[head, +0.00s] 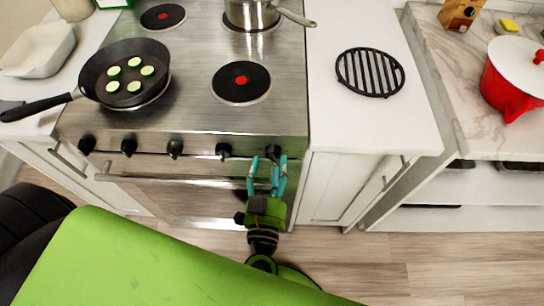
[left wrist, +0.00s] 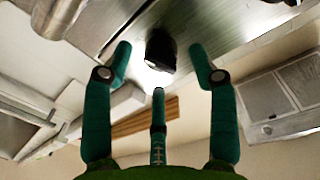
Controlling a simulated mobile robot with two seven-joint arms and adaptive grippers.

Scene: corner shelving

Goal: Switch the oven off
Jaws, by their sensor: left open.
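The oven (head: 205,205) is a steel range with a row of several black knobs along its front, above a long bar handle. The rightmost knob (head: 273,152) is just beyond the fingertips of my left gripper (head: 268,163). My left gripper has teal fingers spread apart and empty, pointing at the panel. In the left wrist view the black knob (left wrist: 161,48) lies between the two outer fingertips, with a gap on each side and the third finger below it. How its pointer is turned cannot be told. My right gripper is not in view.
A black pan (head: 127,72) with green slices sits on the left of the hob (head: 190,105). A steel pot (head: 251,14) stands at the back. A round black trivet (head: 370,72) lies on the right counter. A red pot (head: 512,85) stands farther right.

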